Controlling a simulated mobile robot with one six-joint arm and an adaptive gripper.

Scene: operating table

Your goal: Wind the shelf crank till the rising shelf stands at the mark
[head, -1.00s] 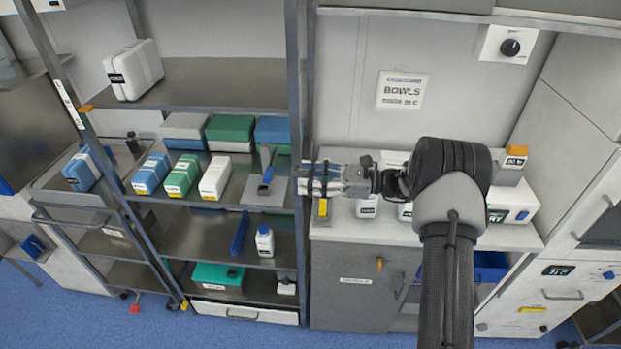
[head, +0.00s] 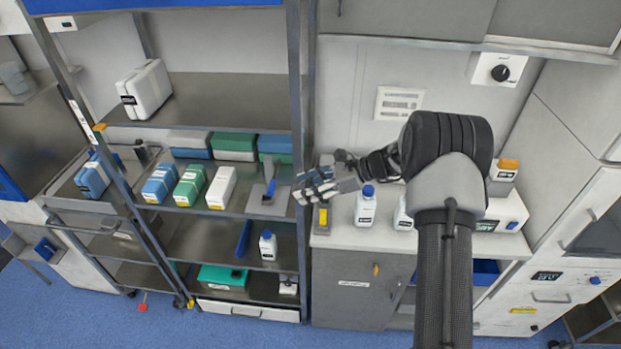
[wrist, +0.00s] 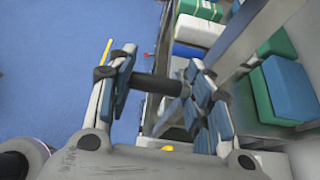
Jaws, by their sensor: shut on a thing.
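My gripper (head: 308,193) is at the right post of the steel rack, beside the counter. In the wrist view, its fingers (wrist: 160,88) are closed on a dark cylindrical grip (wrist: 155,84), which looks like the crank handle. The rest of the crank is hidden behind the fingers. The rack's upper shelf (head: 215,98) carries a white case (head: 145,90) and looks level. I cannot tell whether tab and shelf line up exactly.
The middle shelf (head: 250,192) holds several boxes, including a green one (head: 189,184). A white bottle with a blue cap (head: 366,206) stands on the counter (head: 340,236), close right of my gripper. A wall cabinet (head: 410,20) overhangs above. Blue floor lies in front.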

